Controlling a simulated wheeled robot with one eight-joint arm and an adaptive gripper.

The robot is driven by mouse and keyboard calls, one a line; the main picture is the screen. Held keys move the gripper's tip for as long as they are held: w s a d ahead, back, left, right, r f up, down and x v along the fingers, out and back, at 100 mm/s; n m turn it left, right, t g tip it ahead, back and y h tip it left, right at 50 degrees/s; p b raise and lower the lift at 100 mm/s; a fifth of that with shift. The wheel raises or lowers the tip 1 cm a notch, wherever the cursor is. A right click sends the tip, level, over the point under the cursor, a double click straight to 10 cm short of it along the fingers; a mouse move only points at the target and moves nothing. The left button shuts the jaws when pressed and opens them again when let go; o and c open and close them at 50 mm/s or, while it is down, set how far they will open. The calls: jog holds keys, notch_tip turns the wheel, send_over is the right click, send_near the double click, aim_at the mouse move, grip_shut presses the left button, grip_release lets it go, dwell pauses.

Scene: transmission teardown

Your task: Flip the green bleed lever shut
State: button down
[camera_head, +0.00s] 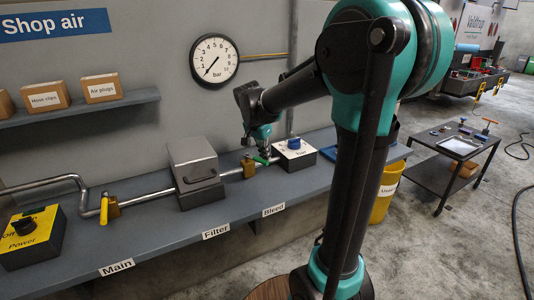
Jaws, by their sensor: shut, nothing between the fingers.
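The green bleed lever (262,161) sits on a brass valve (249,168) in the pipe, behind the "Bleed" label (273,209). Its green handle points toward the right, and its exact tilt is hard to read at this size. My gripper (265,150) is shut and empty, pointing down just above the green lever. It appears very close to the lever; I cannot tell whether they touch. The gripper's tips partly cover the view around the lever.
The grey filter box (193,168) and a yellow main lever (104,211) are to the left. A power box (32,238) is at far left. The gauge (214,62) hangs above the shelf.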

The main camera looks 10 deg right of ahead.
jog(key=a+m, duration=0.1)
jog(key=m, duration=0.1)
jog(key=s+m+g, duration=0.1)
jog(key=shift+s+a+m+h, duration=0.3)
jog(key=shift+a+m, duration=0.1)
jog(key=shift+s+a, duration=0.2)
jog(key=shift+a, duration=0.2)
jog(key=w+d, duration=0.1)
jog(key=d, duration=0.3)
jog(key=w+v, duration=0.1)
jog(key=v, duration=0.8)
jog(key=shift+s+a, duration=0.2)
jog(key=shift+s, duration=0.15)
jog(key=shift+s+r, duration=0.1)
